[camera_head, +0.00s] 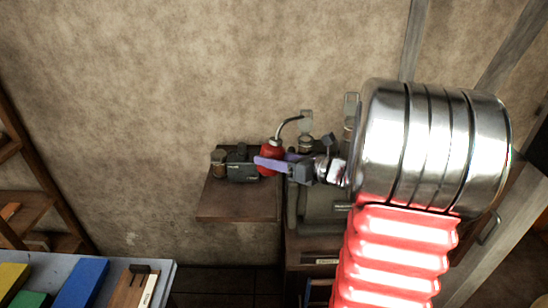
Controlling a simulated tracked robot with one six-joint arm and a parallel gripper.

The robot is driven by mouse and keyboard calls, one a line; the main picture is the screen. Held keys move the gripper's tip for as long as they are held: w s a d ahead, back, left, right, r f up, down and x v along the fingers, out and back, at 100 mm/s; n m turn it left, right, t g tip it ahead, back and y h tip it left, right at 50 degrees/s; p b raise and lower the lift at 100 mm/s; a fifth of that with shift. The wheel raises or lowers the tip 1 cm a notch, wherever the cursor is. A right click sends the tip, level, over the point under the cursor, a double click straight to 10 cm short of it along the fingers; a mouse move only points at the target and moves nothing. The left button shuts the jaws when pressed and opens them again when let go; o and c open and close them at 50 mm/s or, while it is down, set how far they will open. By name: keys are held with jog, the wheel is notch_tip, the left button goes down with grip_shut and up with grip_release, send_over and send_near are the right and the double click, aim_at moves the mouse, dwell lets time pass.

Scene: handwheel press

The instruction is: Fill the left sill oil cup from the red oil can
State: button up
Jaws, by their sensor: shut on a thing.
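The red oil can (270,154) is upright at the middle of the view, above or on a small wooden shelf. Its thin spout curves up and to the right, with the tip close to a pale, glassy cup (306,117) that may be the left sill oil cup. My gripper (268,164) reaches in from the right, its purple fingers shut on the oil can. The fingers hide part of the can's body. I cannot tell whether the spout tip is over the cup or beside it, nor see any oil level.
A second pale cup (351,103) stands further right, partly behind my arm. A dark box-like device (241,168) and a small brown-topped jar (218,160) sit on the wooden shelf (235,208). A bench with coloured blocks (80,284) is at lower left. My arm hides much of the right side.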

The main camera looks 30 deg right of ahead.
aim_at(263, 154)
jog(key=shift+s+d, duration=0.1)
jog(key=a+m+y, duration=0.1)
jog(key=a+m, duration=0.1)
jog(key=shift+a+f+m+t, duration=0.1)
jog(key=shift+f+m+t, duration=0.05)
jog(key=shift+m+t, duration=0.2)
jog(key=shift+a+r+m+t+y, duration=0.15)
jog(key=shift+a+r+m+t, duration=0.1)
jog(key=shift+r+m, duration=0.35)
jog(key=shift+a+r+m+t+y, duration=0.1)
jog(key=shift+a+r+m+t, duration=0.15)
jog(key=shift+r+m, duration=0.3)
jog(key=shift+a+r+m+t+y, duration=0.15)
jog(key=shift+r+m+t, duration=0.1)
jog(key=shift+r+m, duration=0.35)
jog(key=shift+f, duration=0.15)
dwell(0.7)
notch_tip(263, 154, up, 5)
jog(key=shift+r, duration=0.1)
dwell(0.4)
